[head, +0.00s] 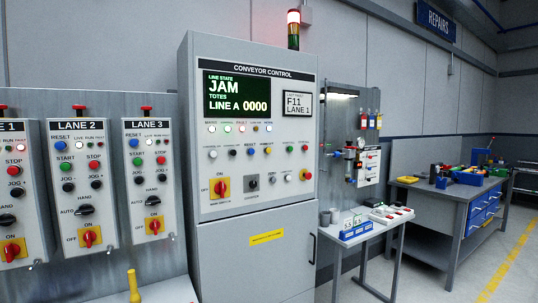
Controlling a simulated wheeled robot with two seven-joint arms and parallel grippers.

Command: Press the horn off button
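The conveyor control cabinet (258,225) stands in the middle of the head view. Its screen (237,93) reads JAM, LINE A 0000. A red-and-yellow rotary switch (220,187) sits lower left. Neither of my grippers is in view.
Lane panels, including LANE 2 (80,180) and LANE 3 (150,175), stand left. A stack light (293,28) glows red on top of the cabinet. A small table (369,235) with bins stands right, and a workbench (455,205) farther right. Open floor lies between them.

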